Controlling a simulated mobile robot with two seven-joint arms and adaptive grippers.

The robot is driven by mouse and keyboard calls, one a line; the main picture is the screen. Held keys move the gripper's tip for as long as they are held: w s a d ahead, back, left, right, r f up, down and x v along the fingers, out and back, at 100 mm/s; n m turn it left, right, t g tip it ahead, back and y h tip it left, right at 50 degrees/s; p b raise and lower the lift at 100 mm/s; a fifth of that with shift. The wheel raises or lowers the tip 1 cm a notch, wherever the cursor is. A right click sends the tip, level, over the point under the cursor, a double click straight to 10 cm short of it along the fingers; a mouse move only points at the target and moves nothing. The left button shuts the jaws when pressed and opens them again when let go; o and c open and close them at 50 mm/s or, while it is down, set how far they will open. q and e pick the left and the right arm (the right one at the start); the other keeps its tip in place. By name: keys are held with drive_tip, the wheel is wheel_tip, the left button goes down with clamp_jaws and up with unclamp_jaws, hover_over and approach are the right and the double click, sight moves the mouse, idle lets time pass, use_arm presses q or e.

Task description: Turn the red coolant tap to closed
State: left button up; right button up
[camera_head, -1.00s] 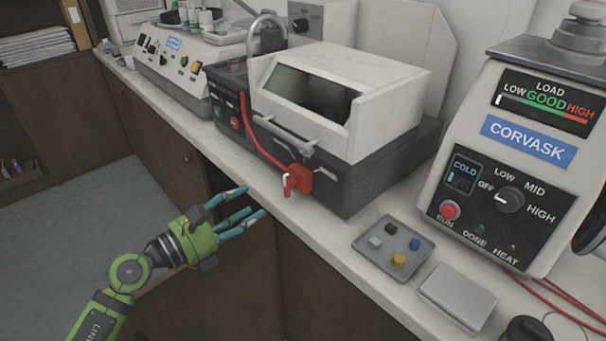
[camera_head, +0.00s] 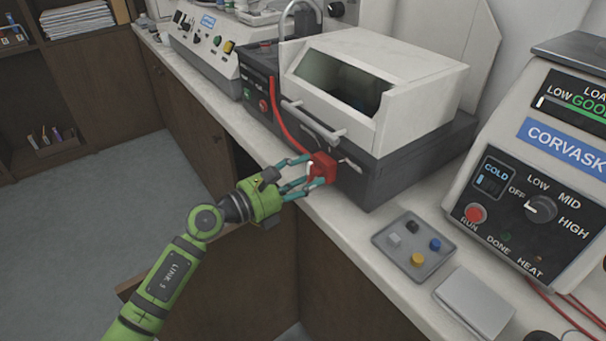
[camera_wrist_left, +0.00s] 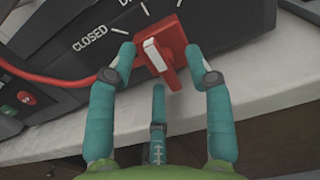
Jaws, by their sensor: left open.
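The red coolant tap (camera_head: 323,167) sits on the low front of the white-hooded machine (camera_head: 372,85). In the left wrist view the tap (camera_wrist_left: 174,38) has a red handle with a white stripe, and the handle points down in the picture. A "CLOSED" label (camera_wrist_left: 90,38) is printed to its left; another label above is cut off. My left gripper (camera_head: 303,173) is open around the tap. In the left wrist view its teal fingers (camera_wrist_left: 163,62) stand on both sides of the handle, with a third finger below. I cannot tell whether they touch it. My right gripper is out of view.
A red hose (camera_head: 283,118) runs to the tap, below a white bar handle (camera_head: 313,122). A grey tray (camera_head: 398,262) with small coloured pieces, a silver box (camera_head: 475,302) and the Corvask press (camera_head: 538,210) stand to the right. The counter edge lies under the gripper.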

use_arm(q)
clamp_jaws()
drive_tip(key=shift+r+n+p, duration=0.15)
drive_tip(key=shift+n+p, duration=1.55)
drive_tip(key=shift+n, duration=0.2)
drive_tip(key=n+p, duration=0.2)
drive_tip(key=n, duration=0.1)
drive_tip(key=shift+f+n+p, duration=0.25)
drive_tip(key=shift+n+p, duration=0.3)
drive_tip(key=shift+n, duration=0.35)
drive_tip(key=shift+f+n, duration=0.1)
drive_tip(key=shift+n, duration=0.2)
